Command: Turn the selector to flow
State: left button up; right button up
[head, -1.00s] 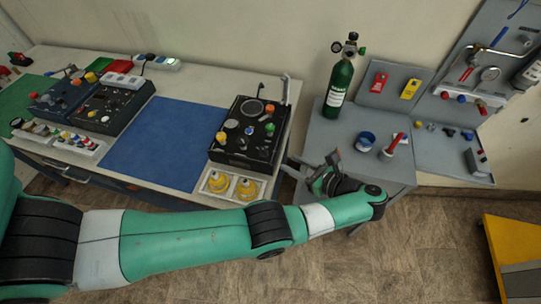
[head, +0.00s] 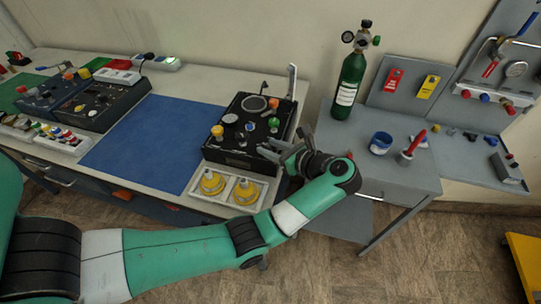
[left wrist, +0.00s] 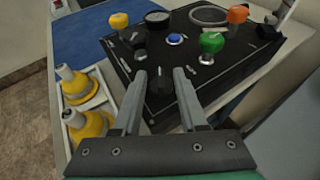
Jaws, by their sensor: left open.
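The oxygen trainer is a black box (head: 228,155) with coloured knobs, at the right end of the workbench; it fills the upper part of the left wrist view (left wrist: 215,85). A black selector knob (left wrist: 160,84) sits on the panel's front part in the left wrist view. My left gripper (head: 272,148) is open over the box's right front corner. In the left wrist view its two fingertips (left wrist: 160,74) appear on either side of the black knob, with gaps visible. I cannot tell how far above the panel they are. In the head view the gripper hides that knob. My right gripper is not in view.
Yellow knob (left wrist: 119,20), green knob (left wrist: 212,41), orange knob (left wrist: 237,14) and blue button (left wrist: 175,39) stand farther back on the panel. A green cylinder (head: 347,88) stands on the grey side table.

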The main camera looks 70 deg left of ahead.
pick_arm(q)
grip_shut()
dwell(0.6)
jog(key=m+t+p, duration=0.2)
jog(key=t+p, duration=0.1)
jog(key=shift+s+r+m+y, duration=0.2)
jog(key=shift+s+m+y, duration=0.05)
jog(key=shift+m+y, duration=0.15)
jog(key=m+t+p, duration=0.2)
jog(key=t+p, duration=0.1)
jog(key=m+t+h+p, duration=0.1)
jog(key=m+t+p, duration=0.2)
jog(key=p, duration=0.1)
jog(key=s+m+t+h+p, duration=0.1)
jog(key=m+t+p, duration=0.2)
jog(key=p, duration=0.1)
jog(key=shift+s+a, duration=0.1)
jog(key=shift+a, duration=0.05)
jog(key=shift+f+m+t+h+p, duration=0.2)
jog(key=shift+m+t+h+p, duration=0.35)
jog(key=shift+p, duration=0.4)
jog(key=shift+f, duration=0.1)
